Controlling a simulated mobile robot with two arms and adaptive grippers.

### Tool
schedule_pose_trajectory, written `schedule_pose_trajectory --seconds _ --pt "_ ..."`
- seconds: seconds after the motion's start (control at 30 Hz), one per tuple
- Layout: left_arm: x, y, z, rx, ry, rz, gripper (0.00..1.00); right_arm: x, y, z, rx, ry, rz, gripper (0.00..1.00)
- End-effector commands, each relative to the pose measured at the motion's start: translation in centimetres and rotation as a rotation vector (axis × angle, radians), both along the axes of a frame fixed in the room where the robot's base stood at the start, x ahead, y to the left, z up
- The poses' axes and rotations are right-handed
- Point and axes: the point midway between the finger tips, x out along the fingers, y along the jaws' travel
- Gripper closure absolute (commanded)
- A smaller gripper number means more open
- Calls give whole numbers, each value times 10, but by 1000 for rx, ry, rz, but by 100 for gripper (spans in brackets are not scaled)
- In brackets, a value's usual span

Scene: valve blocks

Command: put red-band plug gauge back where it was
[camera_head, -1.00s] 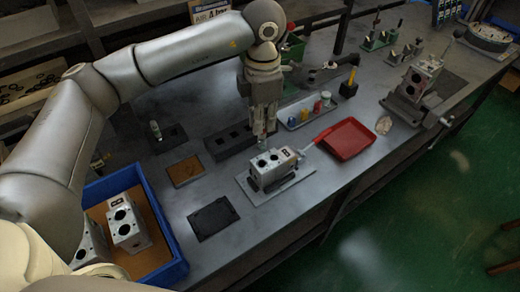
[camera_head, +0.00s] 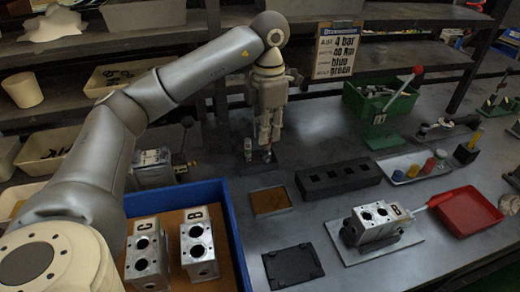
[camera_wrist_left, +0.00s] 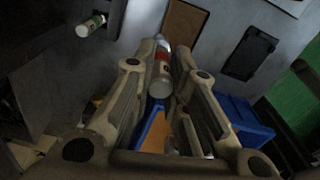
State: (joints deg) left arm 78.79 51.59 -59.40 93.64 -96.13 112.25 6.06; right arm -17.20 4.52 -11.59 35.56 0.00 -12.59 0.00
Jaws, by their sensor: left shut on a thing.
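The red-band plug gauge (camera_wrist_left: 161,70) is a pale cylinder with a red band, between the fingers of my left gripper (camera_wrist_left: 158,95) in the left wrist view. In the head view my left gripper (camera_head: 267,145) points down over a dark pad (camera_head: 258,162) at the back of the bench. The gauge's lower end (camera_head: 267,156) shows just below the fingertips; I cannot tell whether it touches the pad. A green-band plug gauge (camera_head: 248,150) stands on the pad's left part, and it also shows in the left wrist view (camera_wrist_left: 90,25). My right gripper is not in view.
A blue crate (camera_head: 232,235) with two valve blocks stands at front left. A tan mat (camera_head: 270,201), black socket block (camera_head: 338,180) and black plate (camera_head: 293,266) lie right of it. A valve block (camera_head: 375,222) and red tray (camera_head: 470,210) are farther right.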

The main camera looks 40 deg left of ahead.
Motion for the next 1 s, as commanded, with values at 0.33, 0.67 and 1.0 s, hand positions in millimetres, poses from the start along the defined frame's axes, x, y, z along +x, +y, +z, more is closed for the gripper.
schedule_pose_trajectory --seconds 0.33,0.67,1.0 --pt "60 45 -39 -1 6 3 100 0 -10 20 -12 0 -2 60" --pt "87 65 -80 0 0 0 100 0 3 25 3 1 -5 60" --pt "91 69 -112 1 3 -1 100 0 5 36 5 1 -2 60"
